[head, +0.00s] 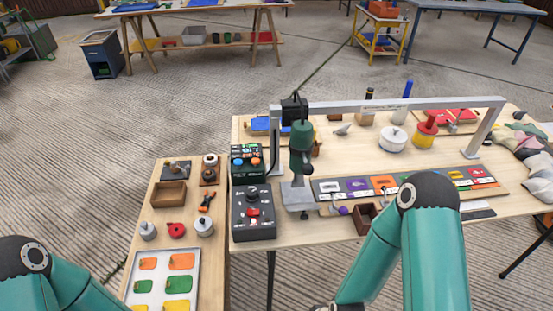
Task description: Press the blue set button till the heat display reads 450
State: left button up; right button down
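The heat control box (247,175) is a dark box at the left end of the main table. A small lit display (245,149) is at its top, its digits too small to read. The blue button (238,162) is on the left below the display, beside an orange button (254,161). Nothing touches either button. My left arm enters at the bottom left and my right arm at the bottom right. Both grippers are outside the picture; only a dark sliver shows at the lower end of my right arm.
A second box (253,213) with a dial and red switch stands in front. A green heat tool (302,145) hangs from a metal gantry (400,104) just right. A side table (158,235) at left holds small parts and a colour-patch tray (166,260).

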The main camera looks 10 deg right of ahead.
aim_at(237, 162)
jog(key=u, duration=0.7)
jog(key=i, duration=0.15)
jog(key=z, duration=1.9)
jog(key=k, duration=1.3)
jog(key=u, duration=0.75)
jog(key=i, duration=0.4)
jog(key=u, duration=0.65)
jog(key=i, duration=0.95)
jog(key=u, duration=0.05)
